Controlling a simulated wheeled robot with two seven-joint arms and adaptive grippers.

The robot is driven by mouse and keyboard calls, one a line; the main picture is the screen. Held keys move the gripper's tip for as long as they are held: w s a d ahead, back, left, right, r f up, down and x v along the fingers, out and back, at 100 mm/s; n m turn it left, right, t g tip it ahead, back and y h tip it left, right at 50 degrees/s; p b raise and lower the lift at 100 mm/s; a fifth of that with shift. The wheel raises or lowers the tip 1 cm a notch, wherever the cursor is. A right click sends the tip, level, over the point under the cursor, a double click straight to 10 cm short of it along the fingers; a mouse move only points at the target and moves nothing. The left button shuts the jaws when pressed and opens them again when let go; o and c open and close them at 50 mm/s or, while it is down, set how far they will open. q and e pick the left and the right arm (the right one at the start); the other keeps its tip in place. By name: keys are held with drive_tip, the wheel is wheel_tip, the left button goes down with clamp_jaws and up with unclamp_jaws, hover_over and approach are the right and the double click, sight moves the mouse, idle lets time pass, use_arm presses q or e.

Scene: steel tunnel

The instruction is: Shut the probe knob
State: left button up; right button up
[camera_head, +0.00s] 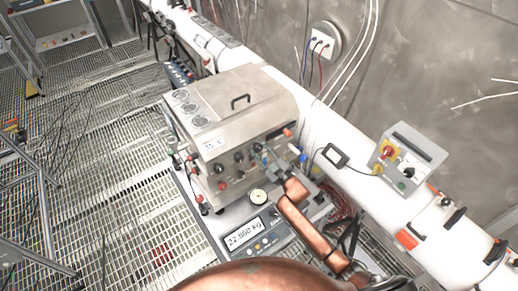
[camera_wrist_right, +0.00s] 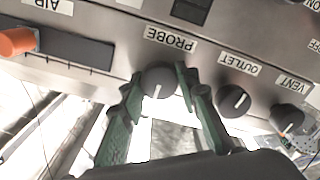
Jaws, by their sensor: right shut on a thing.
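The pointer line runs roughly up and down in that view. My right gripper (camera_wrist_right: 160,83) has its green fingers on either side of the knob, shut on it. In the head view my right gripper (camera_head: 273,163) is at the right end of the box's front (camera_head: 205,180); I cannot make out the probe knob there. My left gripper is not in view.
The OUTLET knob (camera_wrist_right: 233,100) and VENT knob (camera_wrist_right: 287,117) sit close beside the fingers. An orange handle (camera_wrist_right: 17,41) is near the AIR label. Below the box is a scale display (camera_head: 245,234). A white pipe (camera_head: 350,170) runs behind.

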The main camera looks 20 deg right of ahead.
drive_tip(key=o, duration=1.2)
drive_tip(key=shift+c, duration=0.2)
drive_tip(key=shift+s+d, duration=0.15)
drive_tip(key=shift+s, duration=0.05)
drive_tip(key=v, duration=1.1)
drive_tip(key=shift+s, duration=0.3)
drive_tip(key=shift+d, duration=0.1)
